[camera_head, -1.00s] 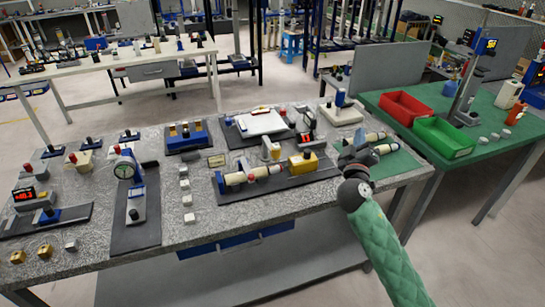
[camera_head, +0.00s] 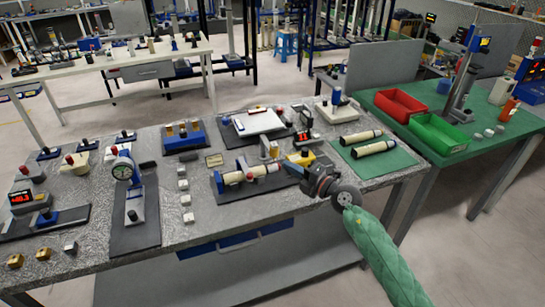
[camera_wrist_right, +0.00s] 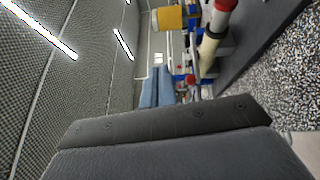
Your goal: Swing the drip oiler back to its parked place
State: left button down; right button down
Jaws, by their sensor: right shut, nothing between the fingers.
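A fixture on a dark base plate (camera_head: 228,196) stands at the front middle of the grey bench. It carries a cream roller (camera_head: 247,175) and a yellow block (camera_head: 301,158). A small upright with an amber part (camera_head: 268,149) stands just behind it; this may be the drip oiler, but I cannot tell surely. My right gripper (camera_head: 298,172) is shut and empty, close in front of the yellow block and partly hiding it; contact cannot be told. The right wrist view shows an amber-yellow part (camera_wrist_right: 174,18) and a cream cylinder with a red cap (camera_wrist_right: 211,45) beyond the gripper. My left gripper is not in view.
Two cream rollers lie on a green mat (camera_head: 388,166) to the right. A dial gauge stand (camera_head: 126,172) and several small blocks are left of the fixture. A white tray (camera_head: 257,122) lies behind. Red (camera_head: 401,104) and green (camera_head: 440,133) bins stand on the right table.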

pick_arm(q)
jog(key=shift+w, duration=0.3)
pick_arm(e)
jog(key=shift+s+a+f+g, duration=0.5)
jog(key=shift+f+g, duration=0.15)
jog(key=shift+g, duration=0.15)
